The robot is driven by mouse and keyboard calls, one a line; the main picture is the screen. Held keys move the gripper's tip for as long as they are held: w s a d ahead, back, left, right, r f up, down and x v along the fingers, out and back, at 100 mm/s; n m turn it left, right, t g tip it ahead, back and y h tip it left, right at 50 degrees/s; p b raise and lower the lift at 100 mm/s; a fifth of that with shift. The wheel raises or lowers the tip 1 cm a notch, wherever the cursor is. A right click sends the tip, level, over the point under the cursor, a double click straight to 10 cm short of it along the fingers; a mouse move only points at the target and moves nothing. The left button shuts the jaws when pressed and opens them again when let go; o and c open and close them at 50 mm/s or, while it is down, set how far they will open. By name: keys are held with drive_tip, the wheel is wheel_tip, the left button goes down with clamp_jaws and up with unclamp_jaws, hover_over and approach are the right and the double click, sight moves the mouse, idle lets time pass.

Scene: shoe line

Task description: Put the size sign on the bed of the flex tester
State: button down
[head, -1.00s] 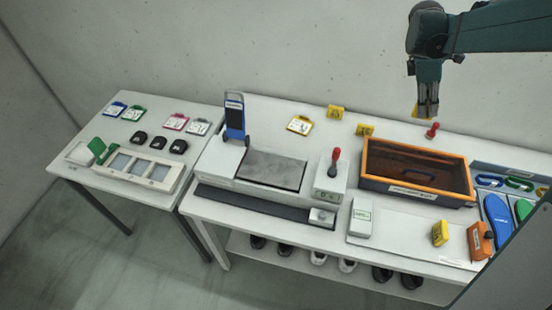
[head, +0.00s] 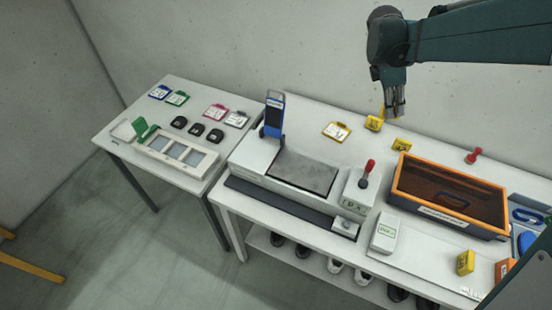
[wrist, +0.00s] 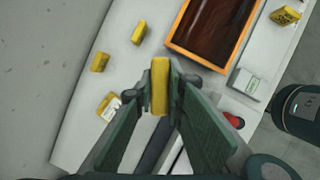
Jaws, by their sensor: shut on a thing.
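My gripper (head: 394,106) is shut on a yellow size sign, raised above the back of the bench. In the wrist view, the held size sign (wrist: 160,86) stands between the two fingers; its printed face is hidden. The flex tester (head: 258,154) is on the bench, left of and below my gripper in the head view. Its bed (head: 304,173) is a flat, dark grey plate with nothing on it. A blue upright clamp (head: 274,116) stands at its back left, and a control box (head: 357,195) with a red knob at its right.
Loose yellow signs (head: 373,123) (head: 401,145) and a yellow-framed card (head: 337,131) lie behind the tester. An orange-rimmed tray (head: 425,211), a red-handled stamp (head: 473,156) and a white box (head: 385,232) are to the right. A side table (head: 170,95) with cards stands left.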

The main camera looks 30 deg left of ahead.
drive_tip(key=s+a+n+t+y+p, duration=0.1)
drive_tip(key=s+a+n, duration=0.2)
drive_tip(key=s+a, duration=0.7)
drive_tip(key=s+a+n+y+p, duration=0.1)
drive_tip(key=s+a+n, duration=0.3)
drive_tip(key=a, duration=1.3)
drive_tip(key=s+a+n+t+p, duration=0.1)
drive_tip(key=s+a, duration=0.7)
drive_tip(key=a, duration=0.5)
drive_tip(key=shift+s+a+f, duration=0.1)
drive_tip(key=shift+f, duration=2.4)
approach(260, 149)
drive_tip(key=shift+w+d, duration=0.4)
drive_tip(key=shift+w, duration=0.25)
drive_tip(key=shift+f, duration=2.05)
